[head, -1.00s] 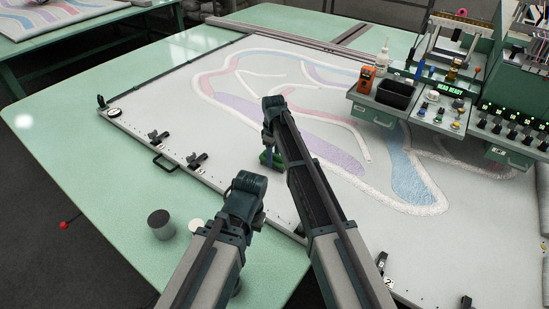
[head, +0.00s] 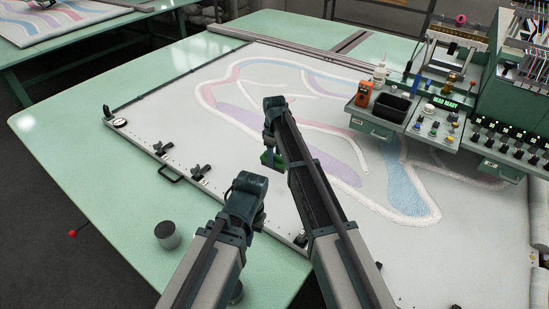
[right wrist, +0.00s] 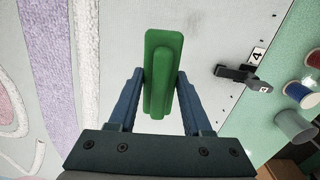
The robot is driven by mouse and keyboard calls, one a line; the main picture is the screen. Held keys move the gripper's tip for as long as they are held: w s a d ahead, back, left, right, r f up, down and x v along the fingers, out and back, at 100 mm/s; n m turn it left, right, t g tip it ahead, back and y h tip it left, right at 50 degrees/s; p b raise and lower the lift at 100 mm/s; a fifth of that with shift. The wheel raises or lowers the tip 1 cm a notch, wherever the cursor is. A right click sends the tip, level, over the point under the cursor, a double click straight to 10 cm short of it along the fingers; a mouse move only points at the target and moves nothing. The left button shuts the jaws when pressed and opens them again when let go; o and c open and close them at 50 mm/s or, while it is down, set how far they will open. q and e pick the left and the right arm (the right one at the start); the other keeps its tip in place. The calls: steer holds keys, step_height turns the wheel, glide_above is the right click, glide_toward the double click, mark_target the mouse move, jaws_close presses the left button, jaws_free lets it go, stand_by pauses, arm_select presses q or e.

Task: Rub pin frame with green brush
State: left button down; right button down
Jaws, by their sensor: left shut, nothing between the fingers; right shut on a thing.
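The pin frame (head: 137,139) is a large flat frame on the green table, with white cloth and tufted pink, purple and blue shapes. My right gripper (right wrist: 160,100) is shut on the green brush (right wrist: 162,55), which points away from the wrist over bare pale cloth near the frame's clamp edge. The brush also shows in the head view (head: 273,160), partly behind my right arm. I cannot tell whether it touches the cloth. My left gripper (head: 243,205) is shut and empty, low over the frame's near left edge; its fingertips are mostly hidden.
Black clamps (head: 200,172) and a handle (head: 170,175) line the frame's left edge. A grey cylinder (head: 167,235) stands on the table near my left arm. A control console (head: 440,115) with an orange device (head: 363,93) and bottle (head: 379,73) overhangs the frame at right.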

mark_target(275, 154)
step_height(275, 154, up, 3)
steer(key=p, duration=0.3)
steer(key=shift+r, duration=0.1)
steer(key=shift+s, duration=0.1)
stand_by(0.4)
